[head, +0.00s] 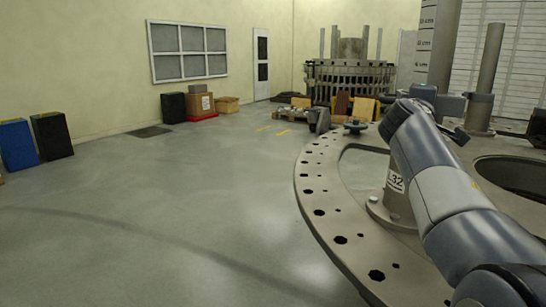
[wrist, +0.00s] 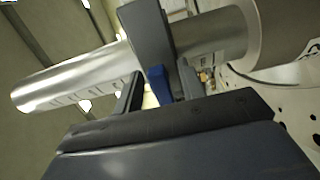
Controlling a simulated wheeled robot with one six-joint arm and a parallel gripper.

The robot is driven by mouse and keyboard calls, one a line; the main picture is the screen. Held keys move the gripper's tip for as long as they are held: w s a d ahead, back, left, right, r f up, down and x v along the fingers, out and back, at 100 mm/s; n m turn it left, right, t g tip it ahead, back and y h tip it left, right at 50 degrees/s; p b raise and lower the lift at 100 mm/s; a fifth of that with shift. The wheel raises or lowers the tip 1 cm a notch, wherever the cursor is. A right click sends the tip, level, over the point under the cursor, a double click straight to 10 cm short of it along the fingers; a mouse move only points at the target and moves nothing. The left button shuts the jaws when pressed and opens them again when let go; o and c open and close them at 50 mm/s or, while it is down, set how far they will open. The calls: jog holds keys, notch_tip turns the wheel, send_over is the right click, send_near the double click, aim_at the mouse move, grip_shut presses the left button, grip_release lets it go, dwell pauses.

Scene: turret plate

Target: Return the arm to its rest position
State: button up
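In the head view my arm reaches up from the lower right over the turret plate (head: 322,215) and bends near a post marked 32 (head: 396,183). My gripper (wrist: 160,82) shows best in the wrist view, with its dark fingers apart. A small blue shape (wrist: 157,84) shows between the fingers; I cannot tell whether it is part of the gripper or something behind it. I see no object clearly held.
A tall grey post (head: 485,75) stands on the plate behind my arm. A large opening (head: 515,175) lies at right. Wooden boxes (head: 362,108) and a ringed structure (head: 348,75) stand at the back. The floor at left (head: 150,220) is clear.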

jog(key=v, duration=1)
jog(key=x, duration=0.7)
jog(key=p+x, duration=0.1)
jog(key=x, duration=0.2)
jog(key=shift+w+d+r, duration=0.15)
jog(key=shift+w+r, duration=0.1)
jog(key=shift+s+r+n+p, duration=0.15)
jog(key=shift+r+n+p, duration=0.05)
jog(key=shift+n+p, duration=1.75)
jog(key=shift+n, duration=0.35)
jog(key=shift+n+p, duration=0.3)
jog(key=shift+n, duration=0.2)
jog(key=shift+f, duration=0.1)
